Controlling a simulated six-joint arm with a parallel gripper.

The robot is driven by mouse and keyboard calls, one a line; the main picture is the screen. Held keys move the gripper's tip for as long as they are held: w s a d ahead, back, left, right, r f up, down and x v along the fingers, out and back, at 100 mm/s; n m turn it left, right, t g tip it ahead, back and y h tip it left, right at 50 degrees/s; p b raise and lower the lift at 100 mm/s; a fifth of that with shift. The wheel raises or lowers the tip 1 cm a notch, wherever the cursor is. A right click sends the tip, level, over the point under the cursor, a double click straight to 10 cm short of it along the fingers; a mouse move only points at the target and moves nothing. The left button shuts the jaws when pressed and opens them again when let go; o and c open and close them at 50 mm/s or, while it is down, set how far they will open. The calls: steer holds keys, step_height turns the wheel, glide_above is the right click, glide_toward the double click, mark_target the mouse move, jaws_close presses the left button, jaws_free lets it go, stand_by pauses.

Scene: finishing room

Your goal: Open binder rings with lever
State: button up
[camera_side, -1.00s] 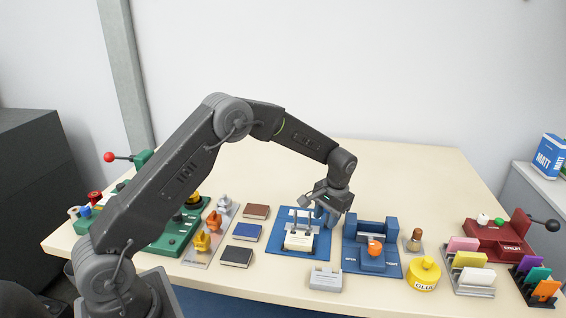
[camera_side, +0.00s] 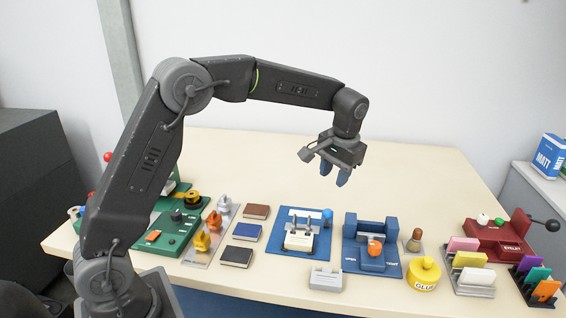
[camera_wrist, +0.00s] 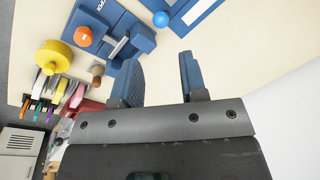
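The binder station is a blue plate (camera_side: 288,250) in the side view, with a cream block (camera_side: 299,242) on it and two dark upright ring pieces above the block. I cannot tell whether the rings are open. A lever with a blue ball knob (camera_side: 328,214) stands at the plate's right edge. The knob also shows near the top of the wrist view (camera_wrist: 161,19), beside part of the plate. My gripper (camera_side: 335,174) hangs above and behind the lever, clear of it. Its blue fingers are apart with nothing between them, as the wrist view (camera_wrist: 157,75) confirms.
A blue fixture (camera_side: 366,230) with an orange knob (camera_side: 375,248) stands right of the binder plate. A yellow glue pot (camera_side: 424,274) and card racks lie farther right. Three small books (camera_side: 246,232) are to the left. The table behind the stations is clear.

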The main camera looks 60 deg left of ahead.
steer(key=s+d+r+t, duration=0.1)
steer(key=s+r, duration=0.3)
steer(key=s, duration=0.4)
steer(key=s+d+r+m+t+h, duration=0.1)
steer(key=s+r, duration=0.3)
steer(key=s, duration=0.4)
steer(key=shift+r+t, duration=0.2)
steer(key=shift+t, duration=0.3)
